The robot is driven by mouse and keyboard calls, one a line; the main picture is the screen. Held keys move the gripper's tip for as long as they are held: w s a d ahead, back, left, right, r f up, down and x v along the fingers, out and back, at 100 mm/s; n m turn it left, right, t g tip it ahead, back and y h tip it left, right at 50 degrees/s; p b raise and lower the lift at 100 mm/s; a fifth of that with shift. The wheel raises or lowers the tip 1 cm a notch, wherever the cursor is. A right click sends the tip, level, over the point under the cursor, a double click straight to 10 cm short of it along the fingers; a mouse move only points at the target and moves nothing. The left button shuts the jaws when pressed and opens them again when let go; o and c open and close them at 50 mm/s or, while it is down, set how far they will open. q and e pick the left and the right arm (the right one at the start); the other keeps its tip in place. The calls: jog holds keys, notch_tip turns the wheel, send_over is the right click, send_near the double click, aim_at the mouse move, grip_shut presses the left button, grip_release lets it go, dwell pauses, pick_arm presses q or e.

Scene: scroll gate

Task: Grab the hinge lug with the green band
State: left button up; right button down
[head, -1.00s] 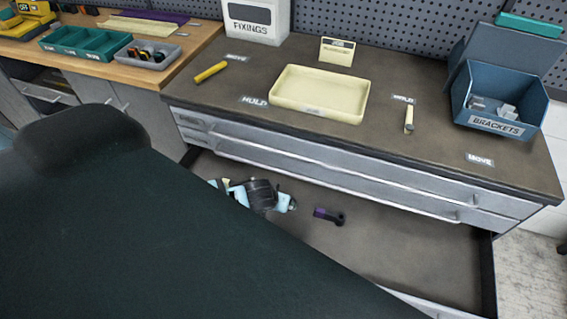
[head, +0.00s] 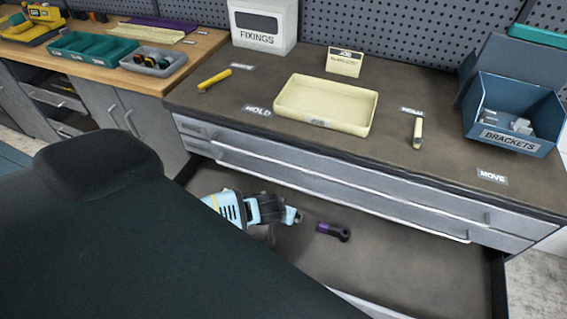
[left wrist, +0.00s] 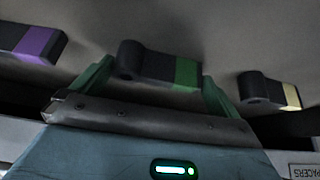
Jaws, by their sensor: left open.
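The hinge lug with the green band (left wrist: 186,72) is dark and shows in the left wrist view, seen between the fingers of my left gripper (left wrist: 157,72). The gripper is open, with a teal finger on each side of the lug; I cannot tell whether either touches it. In the head view my left gripper (head: 272,211) is over the open drawer, its fingertips unclear, and I cannot make out the green-banded lug there. My right gripper is in neither current view.
A purple-banded lug (head: 333,231) lies in the open drawer (head: 385,262); it also shows in the left wrist view (left wrist: 38,44). A cream-banded lug (left wrist: 270,91) is to the right there. The worktop above holds a cream tray (head: 325,122) and a blue brackets bin (head: 512,138).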

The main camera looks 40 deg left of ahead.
pick_arm(q)
jog(key=shift+c, duration=0.4)
jog(key=c, duration=1.4)
jog(key=shift+w+r, duration=0.1)
jog(key=shift+c, duration=0.3)
pick_arm(e)
jog(key=shift+w, duration=0.2)
